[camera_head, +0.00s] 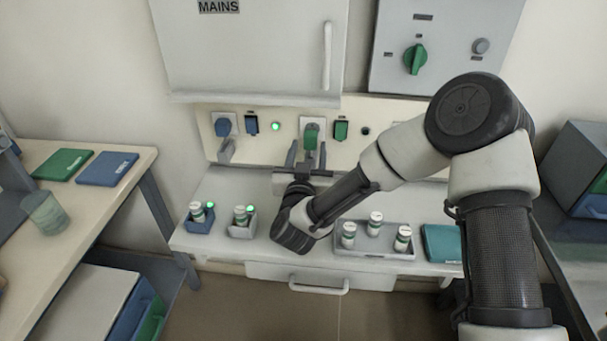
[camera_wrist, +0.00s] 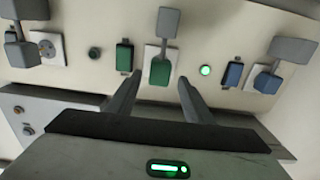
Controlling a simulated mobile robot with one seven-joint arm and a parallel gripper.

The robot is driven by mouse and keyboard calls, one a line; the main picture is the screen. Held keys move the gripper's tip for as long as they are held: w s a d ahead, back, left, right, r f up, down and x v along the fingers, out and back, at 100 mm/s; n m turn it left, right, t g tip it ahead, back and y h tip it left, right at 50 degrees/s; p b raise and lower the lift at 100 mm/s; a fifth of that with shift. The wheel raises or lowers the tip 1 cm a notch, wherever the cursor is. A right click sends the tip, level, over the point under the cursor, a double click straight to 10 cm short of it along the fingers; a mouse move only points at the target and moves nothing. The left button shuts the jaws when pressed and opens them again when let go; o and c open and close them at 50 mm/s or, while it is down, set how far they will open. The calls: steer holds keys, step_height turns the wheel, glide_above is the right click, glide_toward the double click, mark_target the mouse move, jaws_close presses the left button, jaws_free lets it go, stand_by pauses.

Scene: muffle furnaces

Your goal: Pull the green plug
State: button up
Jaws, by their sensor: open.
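The green plug (camera_head: 311,138) sits in a white socket on the wall strip below the mains cabinet. In the wrist view the green plug (camera_wrist: 160,72) is near the centre, with a grey piece above it. My gripper (camera_head: 306,156) is open in front of the socket, pointing at the wall. In the wrist view the tips of my gripper (camera_wrist: 159,82) stand apart, one on each side of the plug. I cannot tell whether either finger touches it.
A blue plug (camera_head: 224,127) sits left of the green one, with a lit green lamp (camera_head: 276,126) between them. A green switch (camera_head: 340,130) and a dark lamp (camera_head: 366,131) are to the right. Vial holders (camera_head: 199,225) and a vial tray (camera_head: 376,251) stand on the bench below.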

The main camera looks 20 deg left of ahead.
steer(key=p+v, duration=0.1)
steer(key=v, duration=1.5)
steer(key=shift+a, duration=0.1)
